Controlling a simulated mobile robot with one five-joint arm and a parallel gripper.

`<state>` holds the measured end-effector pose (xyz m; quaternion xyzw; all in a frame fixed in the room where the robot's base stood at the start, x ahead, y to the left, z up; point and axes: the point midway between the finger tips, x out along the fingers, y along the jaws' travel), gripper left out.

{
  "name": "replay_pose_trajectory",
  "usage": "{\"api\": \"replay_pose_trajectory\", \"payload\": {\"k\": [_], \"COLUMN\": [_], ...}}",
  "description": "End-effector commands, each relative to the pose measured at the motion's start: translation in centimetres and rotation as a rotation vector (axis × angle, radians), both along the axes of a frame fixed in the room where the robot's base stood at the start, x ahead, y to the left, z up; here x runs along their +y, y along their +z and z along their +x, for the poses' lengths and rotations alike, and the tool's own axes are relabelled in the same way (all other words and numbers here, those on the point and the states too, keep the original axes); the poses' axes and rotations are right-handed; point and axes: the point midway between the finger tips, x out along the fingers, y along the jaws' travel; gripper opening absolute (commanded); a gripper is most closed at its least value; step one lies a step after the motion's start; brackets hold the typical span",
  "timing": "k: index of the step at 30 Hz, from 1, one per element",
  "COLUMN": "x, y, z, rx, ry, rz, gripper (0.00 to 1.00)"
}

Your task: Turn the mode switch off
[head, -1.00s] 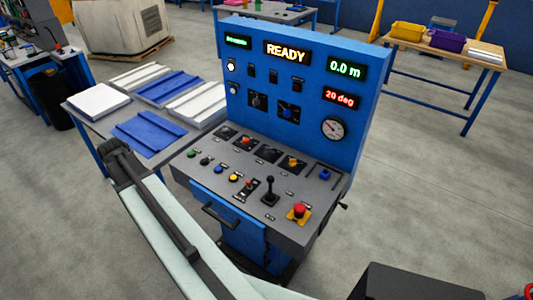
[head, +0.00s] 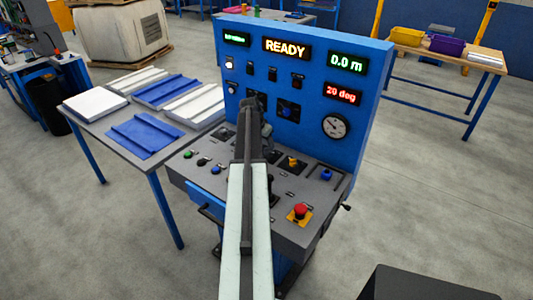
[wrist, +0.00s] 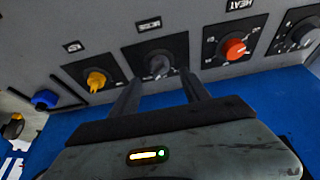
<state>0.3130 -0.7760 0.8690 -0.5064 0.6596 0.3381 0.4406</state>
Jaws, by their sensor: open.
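My gripper (wrist: 160,82) is open, its two fingers apart in the wrist view. The fingertips point at a dark rotary knob (wrist: 158,60) on a black plate, one to each side of its lower part. I cannot tell whether they touch it. In the head view my gripper (head: 254,104) is over the middle of the blue control console (head: 352,80), and my arm hides this knob and part of the sloped panel.
In the wrist view a yellow knob (wrist: 96,80) and blue knob (wrist: 45,98) lie left, a red knob (wrist: 235,47) and grey knob (wrist: 304,34) right. A red emergency button (head: 300,210) is at the console's front right. A table (head: 88,123) with panels stands left.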

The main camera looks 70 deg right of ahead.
Motion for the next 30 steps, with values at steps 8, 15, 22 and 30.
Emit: {"api": "replay_pose_trajectory", "payload": {"k": [8,15,22,30], "x": [-1.8,-2.0,-2.0,-1.8], "y": [-5.1,-5.2,-5.2,-5.2], "z": [-0.4,-0.4,-0.4,-0.3], "rx": [-0.001,0.0,0.0,-0.001], "ry": [0.001,0.002,0.003,0.015], "rz": [0.0,0.0,0.0,0.002], "gripper": [0.55,0.55,0.13,0.0]}}
